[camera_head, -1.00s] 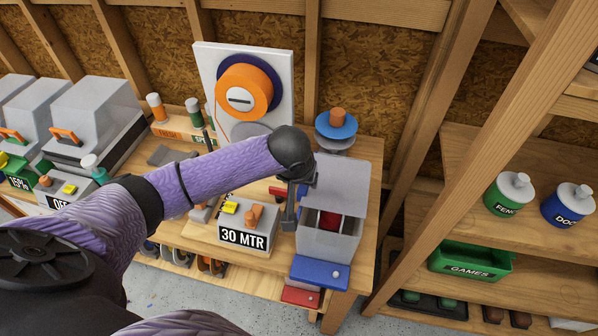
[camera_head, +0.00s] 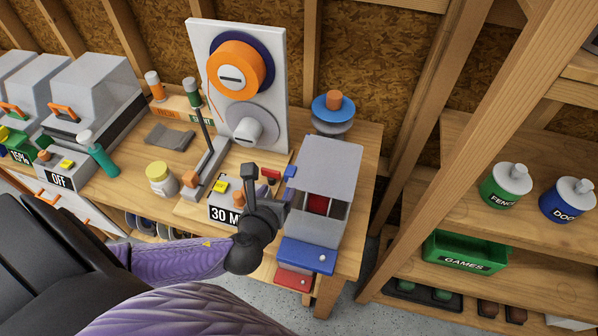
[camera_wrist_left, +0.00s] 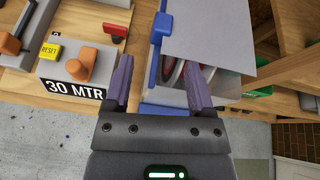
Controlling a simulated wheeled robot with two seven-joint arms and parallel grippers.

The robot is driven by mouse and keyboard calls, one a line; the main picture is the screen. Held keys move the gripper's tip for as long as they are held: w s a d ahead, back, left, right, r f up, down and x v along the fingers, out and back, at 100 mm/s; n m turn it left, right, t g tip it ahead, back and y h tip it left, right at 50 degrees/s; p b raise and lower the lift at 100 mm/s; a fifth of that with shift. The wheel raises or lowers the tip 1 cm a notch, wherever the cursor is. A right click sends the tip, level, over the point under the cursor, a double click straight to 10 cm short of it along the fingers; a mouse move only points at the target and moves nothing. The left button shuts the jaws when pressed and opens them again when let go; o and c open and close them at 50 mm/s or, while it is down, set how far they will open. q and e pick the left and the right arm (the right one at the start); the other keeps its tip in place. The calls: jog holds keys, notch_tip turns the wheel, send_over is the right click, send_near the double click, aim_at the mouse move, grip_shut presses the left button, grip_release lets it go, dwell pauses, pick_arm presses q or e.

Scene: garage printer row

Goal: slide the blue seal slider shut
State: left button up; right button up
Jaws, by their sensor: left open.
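A grey box (camera_head: 328,172) stands at the right end of the bench, its front opening showing red inside. A blue slider piece (camera_head: 290,172) sits on the box's left side; in the left wrist view it is a tall blue strip with a tab (camera_wrist_left: 162,24). My left gripper (camera_head: 268,186) is open and empty, just left of the box. In the left wrist view its fingers (camera_wrist_left: 159,84) are spread below the blue tab. My right gripper is out of view.
The 30 MTR control box (camera_head: 222,200) with orange lever is close on the gripper's left. A white panel with orange spool (camera_head: 262,110) stands behind. A blue-topped spool (camera_head: 334,112) is behind the box. Shelving posts (camera_head: 440,150) are at right.

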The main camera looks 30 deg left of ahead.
aim_at(288, 176)
pick_arm(q)
jog(key=shift+m, duration=0.9)
jog(key=b+x, duration=0.2)
jog(key=x, duration=0.7)
jog(key=shift+w+d+f, duration=0.1)
jog(key=shift+w, duration=0.2)
grip_shut()
